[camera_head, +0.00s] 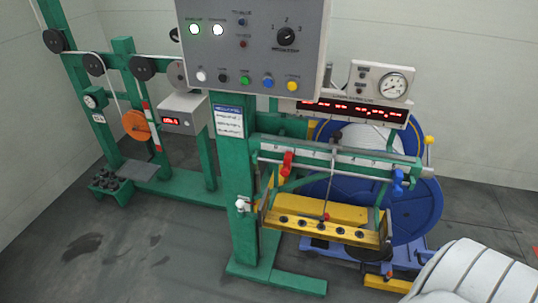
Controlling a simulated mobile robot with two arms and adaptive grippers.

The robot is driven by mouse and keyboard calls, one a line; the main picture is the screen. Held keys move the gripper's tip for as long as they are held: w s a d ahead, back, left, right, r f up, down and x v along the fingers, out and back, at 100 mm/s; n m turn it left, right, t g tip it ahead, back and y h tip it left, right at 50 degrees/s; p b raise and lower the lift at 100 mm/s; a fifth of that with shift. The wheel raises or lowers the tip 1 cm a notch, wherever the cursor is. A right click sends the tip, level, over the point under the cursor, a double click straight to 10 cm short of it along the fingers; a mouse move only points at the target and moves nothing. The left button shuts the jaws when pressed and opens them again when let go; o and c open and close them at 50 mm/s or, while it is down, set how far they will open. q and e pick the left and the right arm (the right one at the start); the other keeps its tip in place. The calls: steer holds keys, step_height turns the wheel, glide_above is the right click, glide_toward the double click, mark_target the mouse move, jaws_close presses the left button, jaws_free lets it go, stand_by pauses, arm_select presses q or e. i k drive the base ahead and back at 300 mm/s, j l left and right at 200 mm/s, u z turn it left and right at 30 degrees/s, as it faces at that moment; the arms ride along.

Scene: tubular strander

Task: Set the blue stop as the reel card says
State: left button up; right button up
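The blue stop (397,181) hangs on the right part of a light scale bar (350,160) carried by the green frame. A red stop (287,163) sits on the left part of the same bar. The scale figures are too small to read surely. A printed card (229,119) with a blue heading is fixed to the green post; its lines are not legible, and I cannot tell whether it is the reel card. Neither of my grippers shows in the head view.
A grey control panel (255,80) with lamps, buttons and a selector hangs above. A red digital display (350,109) and a dial gauge (394,85) are behind the bar. A large blue reel (425,207) stands behind. A white ribbed shape (478,278) fills the lower right corner.

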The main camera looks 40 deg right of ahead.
mark_target(398, 177)
steer(key=z, duration=2.1)
